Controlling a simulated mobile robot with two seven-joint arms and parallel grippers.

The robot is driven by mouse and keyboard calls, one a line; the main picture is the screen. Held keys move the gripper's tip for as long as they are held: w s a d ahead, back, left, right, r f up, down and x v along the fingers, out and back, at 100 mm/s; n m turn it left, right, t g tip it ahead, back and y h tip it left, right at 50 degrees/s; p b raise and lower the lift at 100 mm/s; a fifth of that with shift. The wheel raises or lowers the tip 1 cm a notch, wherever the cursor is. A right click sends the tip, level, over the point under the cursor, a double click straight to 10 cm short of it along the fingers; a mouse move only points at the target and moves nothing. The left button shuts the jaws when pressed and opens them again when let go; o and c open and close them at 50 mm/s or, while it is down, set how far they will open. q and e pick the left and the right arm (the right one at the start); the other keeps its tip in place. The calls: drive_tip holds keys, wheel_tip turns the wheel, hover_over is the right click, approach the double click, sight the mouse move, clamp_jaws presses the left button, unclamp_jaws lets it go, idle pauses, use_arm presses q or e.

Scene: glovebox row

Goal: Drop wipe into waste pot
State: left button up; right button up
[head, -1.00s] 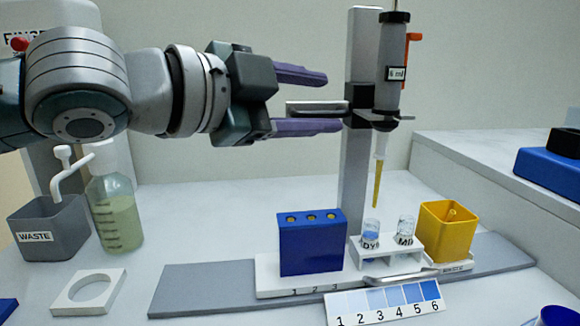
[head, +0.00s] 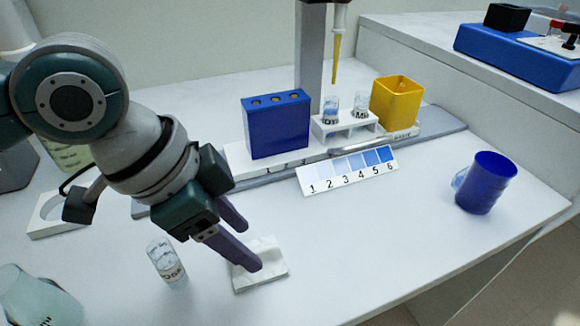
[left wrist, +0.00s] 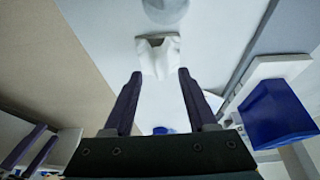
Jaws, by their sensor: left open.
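The wipe (head: 268,249) is a white crumpled cloth lying on the worktop near the front edge. It also shows in the left wrist view (left wrist: 158,54), just beyond the fingertips. My left gripper (head: 248,247) is open, its purple fingers pointing down at the wipe and partly covering it in the head view. I cannot tell if they touch it. My right gripper (left wrist: 34,149) shows at the lower left of the left wrist view, fingers apart and empty.
A small labelled vial (head: 165,260) stands left of the wipe, and a pale bottle (head: 38,298) at the lower left. A blue block (head: 275,125), a vial rack (head: 345,131), a yellow box (head: 397,102) and a colour strip (head: 347,171) stand behind. A blue cup (head: 486,183) stands right.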

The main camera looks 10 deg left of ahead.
sight(275, 267)
use_arm(q)
drive_tip(key=x, duration=0.2)
drive_tip(key=shift+d+f+b, duration=0.1)
drive_tip(key=shift+f+b, duration=0.2)
drive_tip(key=shift+f, duration=0.05)
clamp_jaws()
